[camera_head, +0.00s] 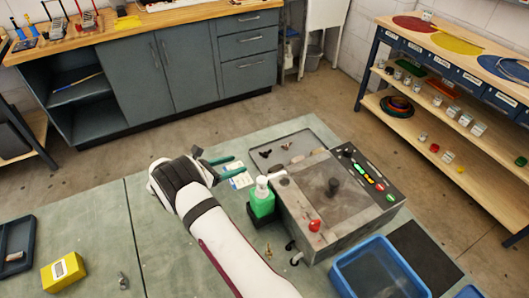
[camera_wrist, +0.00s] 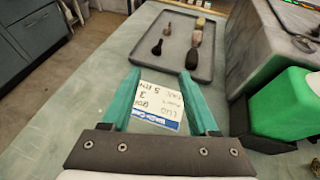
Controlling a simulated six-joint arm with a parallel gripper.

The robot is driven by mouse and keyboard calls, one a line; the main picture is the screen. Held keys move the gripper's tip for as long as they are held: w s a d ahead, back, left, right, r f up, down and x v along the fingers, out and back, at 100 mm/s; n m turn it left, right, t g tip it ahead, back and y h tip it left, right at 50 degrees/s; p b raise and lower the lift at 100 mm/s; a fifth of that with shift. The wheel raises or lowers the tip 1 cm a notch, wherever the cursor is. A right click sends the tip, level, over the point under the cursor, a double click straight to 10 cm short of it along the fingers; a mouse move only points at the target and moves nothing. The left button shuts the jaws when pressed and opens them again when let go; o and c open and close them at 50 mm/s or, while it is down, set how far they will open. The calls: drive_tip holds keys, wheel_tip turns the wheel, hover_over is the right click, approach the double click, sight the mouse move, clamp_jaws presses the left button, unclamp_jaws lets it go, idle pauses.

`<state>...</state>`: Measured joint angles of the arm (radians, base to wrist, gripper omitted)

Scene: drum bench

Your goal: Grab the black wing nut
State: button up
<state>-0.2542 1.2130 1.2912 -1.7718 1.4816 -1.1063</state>
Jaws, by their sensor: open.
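Two small dark pieces lie in the left part of a shallow grey tray (camera_head: 318,142). One dark piece (camera_head: 265,153) looks like a black wing nut; in the wrist view the nearer dark piece (camera_wrist: 157,47) and the farther one (camera_wrist: 168,28) are too small to tell apart surely. My gripper (camera_head: 238,162) has teal fingers, spread apart with nothing between them. It is just left of the tray in the head view. In the wrist view the open fingers (camera_wrist: 160,72) point toward the tray (camera_wrist: 180,77), above a white printed card (camera_wrist: 160,103) on the bench.
Brownish pieces (camera_wrist: 196,38) lie beside the dark ones in the tray. A green bottle (camera_head: 262,204) and a grey control box (camera_head: 325,205) stand close to the right of my gripper. A blue bin (camera_head: 340,272), yellow box (camera_head: 63,271) and silver wing nut (camera_head: 122,280) are farther off.

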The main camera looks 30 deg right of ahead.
sight(263, 154)
drive_tip(key=x, duration=1.2)
drive_tip(key=shift+w+f, duration=0.15)
drive_tip(key=shift+w, duration=0.1)
clamp_jaws()
